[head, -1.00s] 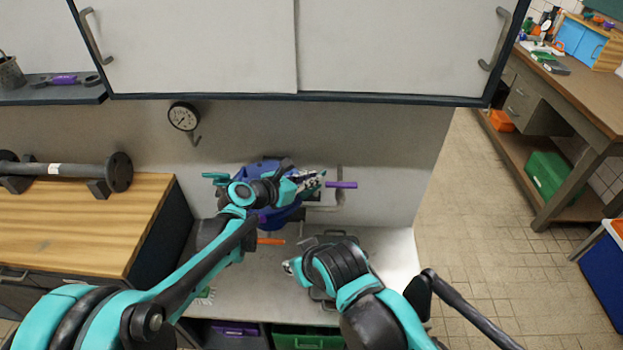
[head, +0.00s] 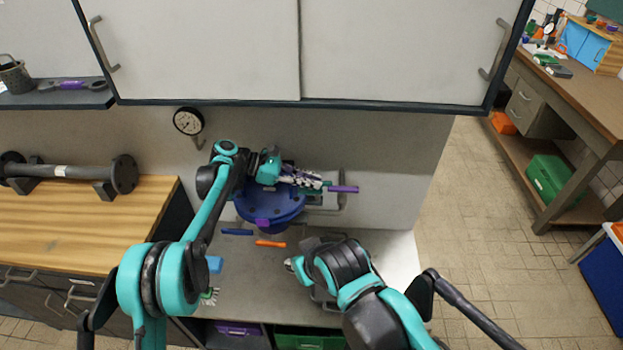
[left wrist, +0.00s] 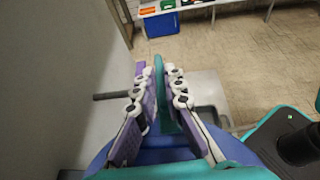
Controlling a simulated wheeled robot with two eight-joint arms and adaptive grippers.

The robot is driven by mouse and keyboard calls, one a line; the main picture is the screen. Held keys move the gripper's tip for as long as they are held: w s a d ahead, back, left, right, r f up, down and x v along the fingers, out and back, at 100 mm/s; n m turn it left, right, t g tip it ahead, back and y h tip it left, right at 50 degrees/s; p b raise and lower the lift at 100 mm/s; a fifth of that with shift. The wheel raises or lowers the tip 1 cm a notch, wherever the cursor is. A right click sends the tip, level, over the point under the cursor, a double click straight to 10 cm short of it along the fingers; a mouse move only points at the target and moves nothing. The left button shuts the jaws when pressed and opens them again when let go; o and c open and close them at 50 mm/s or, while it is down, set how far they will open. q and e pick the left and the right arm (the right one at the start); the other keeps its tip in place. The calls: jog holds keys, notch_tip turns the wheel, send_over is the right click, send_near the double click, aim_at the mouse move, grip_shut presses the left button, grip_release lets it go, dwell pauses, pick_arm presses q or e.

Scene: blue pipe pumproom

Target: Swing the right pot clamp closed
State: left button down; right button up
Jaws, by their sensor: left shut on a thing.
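The blue pot (head: 272,207) stands against the back wall, partly hidden by my left wrist. The right pot clamp shows as a teal-green bar (left wrist: 161,92) between the fingers in the left wrist view; only a small green part (head: 325,184) shows in the head view. My left gripper (head: 318,182) is shut on this bar at the pot's right side, with a finger on each side of it in the left wrist view (left wrist: 160,78). My right gripper (head: 291,265) is low in front of the pot, facing left; its fingers are too small to judge.
A grey pipe with a purple-ended handle (head: 343,189) is just right of my left gripper. Blue (head: 237,232) and orange (head: 271,244) handles lie before the pot. A cabinet (head: 300,50) hangs above. A wooden counter (head: 70,230) stands left; the floor at right is open.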

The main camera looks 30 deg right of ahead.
pick_arm(q)
jog(key=shift+w+m+g+y, duration=0.1)
jog(key=shift+m+g+y, duration=0.2)
jog(key=shift+m+g, duration=0.2)
jog(key=c, duration=1.6)
grip_release()
jog(key=v, duration=1.1)
jog(key=shift+w+r, duration=0.1)
jog(key=shift+w, duration=0.05)
jog(key=shift+w+a+r, duration=0.1)
jog(key=shift+a, duration=0.15)
